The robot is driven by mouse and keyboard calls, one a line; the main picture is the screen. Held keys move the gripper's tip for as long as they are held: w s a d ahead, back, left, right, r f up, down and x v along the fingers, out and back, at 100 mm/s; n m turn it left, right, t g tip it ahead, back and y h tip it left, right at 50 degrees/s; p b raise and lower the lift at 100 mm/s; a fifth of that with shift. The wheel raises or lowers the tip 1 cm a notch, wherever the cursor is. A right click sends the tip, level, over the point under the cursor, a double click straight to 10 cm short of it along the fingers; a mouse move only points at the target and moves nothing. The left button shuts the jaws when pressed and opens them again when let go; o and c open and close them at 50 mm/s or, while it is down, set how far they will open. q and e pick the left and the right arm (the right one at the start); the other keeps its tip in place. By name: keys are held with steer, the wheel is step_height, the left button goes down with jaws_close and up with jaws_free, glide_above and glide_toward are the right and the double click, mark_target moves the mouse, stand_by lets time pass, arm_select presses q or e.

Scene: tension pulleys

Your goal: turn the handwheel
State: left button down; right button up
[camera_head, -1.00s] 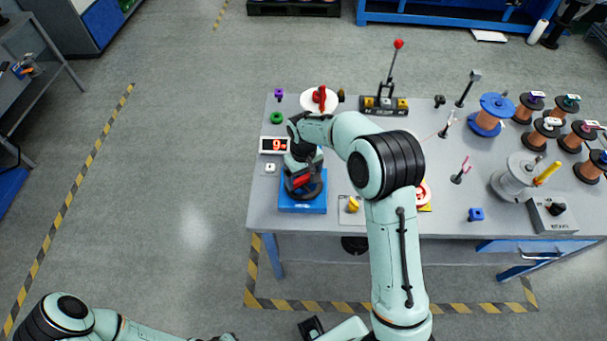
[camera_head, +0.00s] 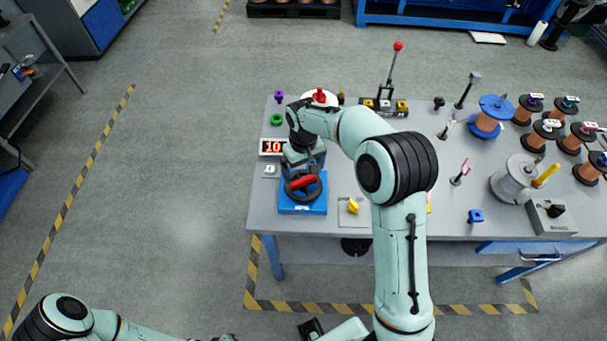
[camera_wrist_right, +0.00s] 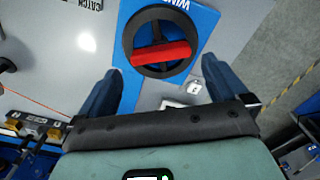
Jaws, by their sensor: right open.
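The handwheel (camera_head: 303,186) is a black ring with a red crossbar, on a blue base plate (camera_head: 318,206) at the table's left front. In the right wrist view the handwheel (camera_wrist_right: 161,52) lies just beyond my fingertips, its red bar nearly level. My right gripper (camera_wrist_right: 162,74) is open and empty, its two dark blue fingers spread on either side of the view, apart from the wheel. In the head view my right wrist covers the area behind the wheel. A display (camera_head: 271,147) behind it reads about 10. My left arm shows at the bottom left, its gripper out of frame.
A yellow knob (camera_head: 353,206) on a plate stands right of the wheel. A red-knobbed lever (camera_head: 397,47) stands at the back, near a white disc with a red handle (camera_head: 320,97). Several spools fill the right side. Floor left of the table is clear.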

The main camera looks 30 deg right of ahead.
mark_target(304, 179)
step_height(304, 179, up, 9)
steer(key=shift+f+p, duration=0.2)
steer(key=shift+p, duration=0.2)
stand_by(0.4)
